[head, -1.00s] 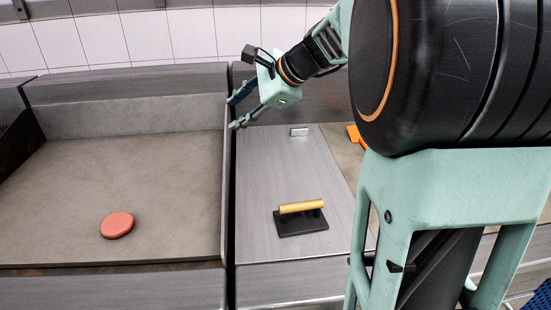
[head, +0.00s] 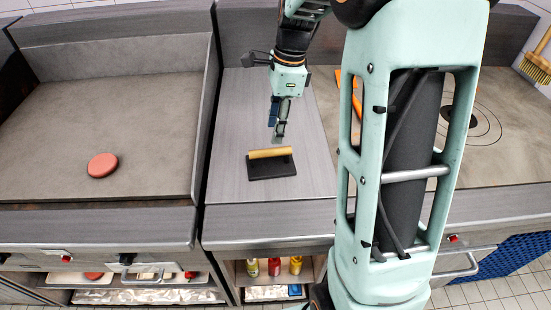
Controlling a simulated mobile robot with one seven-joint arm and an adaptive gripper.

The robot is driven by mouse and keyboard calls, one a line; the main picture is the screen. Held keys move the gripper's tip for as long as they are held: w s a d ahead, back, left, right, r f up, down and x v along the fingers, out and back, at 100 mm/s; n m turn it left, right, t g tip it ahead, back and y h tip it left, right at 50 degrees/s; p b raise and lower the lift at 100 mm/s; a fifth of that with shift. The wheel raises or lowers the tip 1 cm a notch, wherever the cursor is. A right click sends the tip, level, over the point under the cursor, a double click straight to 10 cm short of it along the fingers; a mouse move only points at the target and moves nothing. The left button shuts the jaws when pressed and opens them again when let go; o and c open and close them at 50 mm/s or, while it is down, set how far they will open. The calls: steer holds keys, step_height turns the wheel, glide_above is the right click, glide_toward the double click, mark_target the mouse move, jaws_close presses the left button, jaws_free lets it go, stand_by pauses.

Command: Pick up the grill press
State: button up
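The grill press (head: 272,170) is a flat dark plate with a yellow bar handle (head: 270,153) on top. It lies flat on the steel counter between the two cooking surfaces, its handle running left to right. My gripper (head: 277,130) points down just above and behind the handle. Its fingers are seen nearly edge-on, one behind the other, with their tips apart, so it looks open. Nothing is between them. The nearer fingertip appears close to the handle; whether it touches cannot be told.
A reddish patty (head: 103,165) lies on the flat griddle (head: 60,130) at left, behind a raised side wall. An orange-handled tool is partly hidden behind my arm. Bottles (head: 274,266) stand on the shelf below. The counter around the press is clear.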

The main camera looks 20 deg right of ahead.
mark_target(271, 149)
steer(key=f, duration=0.3)
steer(key=a+f, duration=0.1)
steer(key=f, duration=0.5)
steer(key=shift+w+a+f, duration=0.2)
steer(key=shift+w+f, duration=0.15)
jaws_close()
steer(key=shift+w+r, duration=0.1)
steer(key=shift+r, duration=0.05)
